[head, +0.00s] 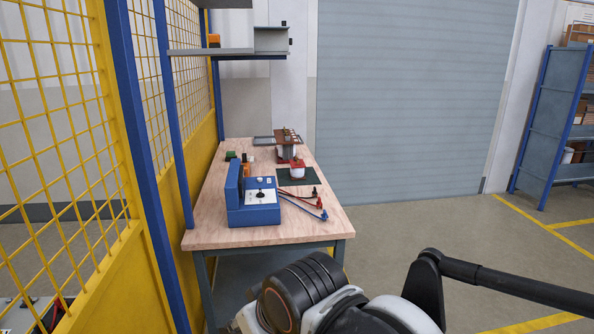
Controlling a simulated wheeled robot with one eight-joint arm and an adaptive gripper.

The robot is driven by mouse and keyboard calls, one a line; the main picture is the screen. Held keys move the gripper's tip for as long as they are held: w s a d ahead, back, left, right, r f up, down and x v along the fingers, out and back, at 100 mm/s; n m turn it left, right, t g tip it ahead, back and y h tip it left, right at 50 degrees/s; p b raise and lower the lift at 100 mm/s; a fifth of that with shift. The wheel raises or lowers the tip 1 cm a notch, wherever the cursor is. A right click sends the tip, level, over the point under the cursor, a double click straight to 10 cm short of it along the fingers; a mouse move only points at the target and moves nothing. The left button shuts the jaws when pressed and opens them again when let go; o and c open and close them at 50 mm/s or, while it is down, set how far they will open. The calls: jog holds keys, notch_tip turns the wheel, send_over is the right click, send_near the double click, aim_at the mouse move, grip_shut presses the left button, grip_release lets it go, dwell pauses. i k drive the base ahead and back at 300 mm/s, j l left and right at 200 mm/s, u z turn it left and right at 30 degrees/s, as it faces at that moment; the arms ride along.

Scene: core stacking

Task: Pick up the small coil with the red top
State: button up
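A small coil with a red top (297,169) and a pale body stands upright on a dark mat (290,181) on the wooden workbench (215,213). A larger pale coil with a brown top (287,141) stands just behind it. My arm shows at the bottom of the head view, in front of the bench and to its right. My gripper is not visible in this view, so nothing shows of what its fingers do.
A blue instrument (255,214) stands at the bench's front left. Red and blue leads (309,208) lie beside it. A yellow mesh fence (60,100) lines the left, and a shelf (215,51) overhangs the bench. The floor (420,230) to the right is clear.

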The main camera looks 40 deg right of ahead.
aim_at(297, 166)
jog(key=i+l, duration=0.15)
jog(key=l, duration=0.25)
jog(key=i+l+z, duration=0.1)
jog(key=l, duration=0.35)
jog(key=i+l, duration=0.25)
jog(key=l, duration=0.15)
jog(key=i+l+z, duration=0.1)
jog(key=l, duration=0.3)
jog(key=i+l+z, duration=0.1)
jog(key=i+l, duration=0.15)
jog(key=l, duration=0.15)
jog(key=i+l, duration=0.2)
jog(key=l, duration=0.2)
jog(key=i+l+z, duration=0.1)
jog(key=l, duration=0.25)
jog(key=i, duration=0.1)
